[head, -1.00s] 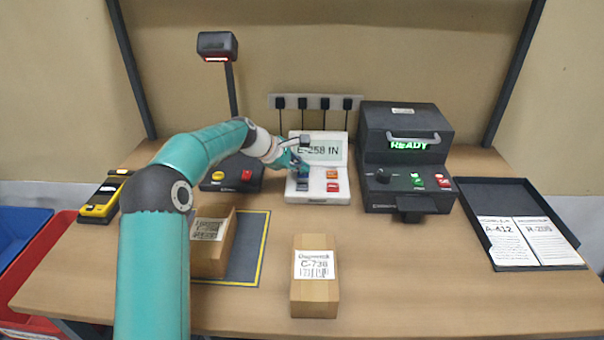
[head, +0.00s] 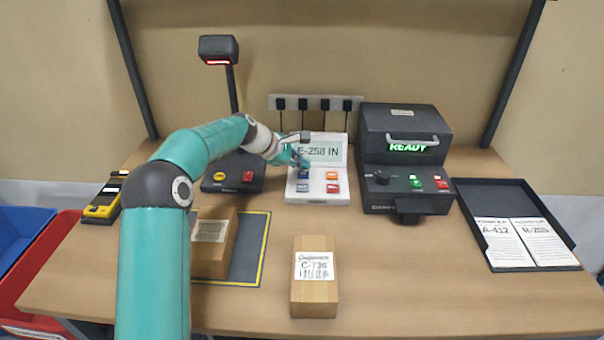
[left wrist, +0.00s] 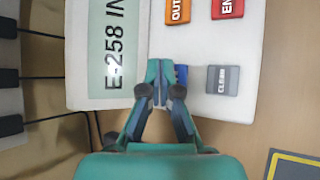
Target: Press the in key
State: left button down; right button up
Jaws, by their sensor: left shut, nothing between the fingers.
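The white key panel (head: 318,197) stands at the middle back of the table, with its screen (head: 321,152) reading E-258 IN. Its blue key (head: 303,174), the in key by its place, is at upper left, beside an orange OUT key (left wrist: 178,10). A grey clear key (left wrist: 222,80) and a red key (left wrist: 227,8) are in the front row. My left gripper (head: 301,163) is shut and empty, just above and behind the blue key. In the left wrist view the fingers hide most of the blue key (left wrist: 181,75). My right gripper is out of view.
A black machine (head: 407,135) reading READY stands right of the panel. Boxes lie in front (head: 315,300) and on the mat (head: 245,262). A black tray (head: 480,225) holds papers at right.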

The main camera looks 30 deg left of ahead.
aim_at(302, 174)
pick_arm(q)
jog(key=shift+r+p, duration=2.35)
jog(key=shift+r, duration=0.2)
jog(key=shift+f, duration=0.1)
